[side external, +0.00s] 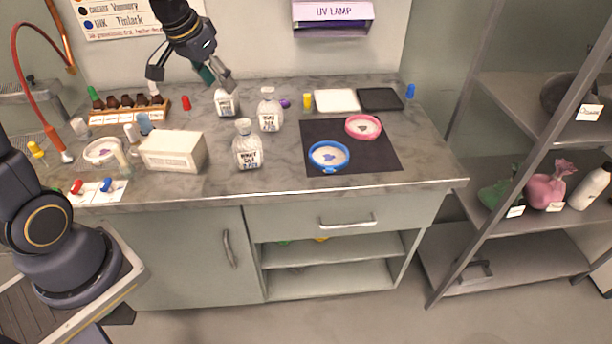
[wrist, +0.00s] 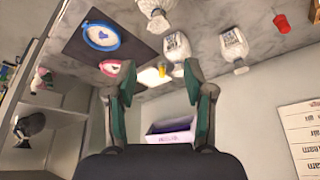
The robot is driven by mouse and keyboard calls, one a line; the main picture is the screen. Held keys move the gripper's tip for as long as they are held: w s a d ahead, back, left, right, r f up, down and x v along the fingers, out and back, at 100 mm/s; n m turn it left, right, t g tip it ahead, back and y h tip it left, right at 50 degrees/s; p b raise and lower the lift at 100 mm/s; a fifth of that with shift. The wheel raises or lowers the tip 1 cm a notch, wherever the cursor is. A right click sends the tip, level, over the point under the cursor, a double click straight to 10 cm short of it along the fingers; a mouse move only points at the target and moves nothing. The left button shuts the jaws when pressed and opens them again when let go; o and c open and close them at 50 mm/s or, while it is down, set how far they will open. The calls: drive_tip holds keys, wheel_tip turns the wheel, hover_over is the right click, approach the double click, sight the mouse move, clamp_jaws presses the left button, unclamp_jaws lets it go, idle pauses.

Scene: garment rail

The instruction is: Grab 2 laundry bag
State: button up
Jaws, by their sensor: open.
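No object is clearly a laundry bag. The nearest in looks are a pink tied bag (side external: 546,190) and a green bag (side external: 494,195) on the middle shelf at the right in the side view. A small pink shape, likely the same bag, shows at the left of the wrist view (wrist: 41,79). Labels stand before both bags, too small to read. My gripper (side external: 192,80) is open and empty, raised above the back left of the bench, far from the shelf. Its two fingers are spread in the wrist view (wrist: 150,85).
Three labelled white-topped bottles (side external: 248,150) stand mid-bench, one close below my gripper. A white box (side external: 173,152), a vial rack (side external: 130,110) and blue (side external: 329,169) and pink (side external: 363,137) rimmed dishes share the bench. A UV lamp (side external: 333,27) hangs on the wall. A shelf post (side external: 505,150) fronts the shelves.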

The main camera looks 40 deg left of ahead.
sight(242, 124)
drive_tip(key=x, duration=1.1)
drive_tip(key=shift+s+f, duration=0.1)
drive_tip(key=shift+s, duration=0.1)
drive_tip(key=x, duration=0.3)
drive_tip(key=s+x, duration=0.1)
drive_tip(key=x, duration=0.1)
drive_tip(key=shift+w+d+f, duration=0.2)
drive_tip(key=shift+f, duration=0.25)
drive_tip(key=shift+c, duration=0.3)
clamp_jaws()
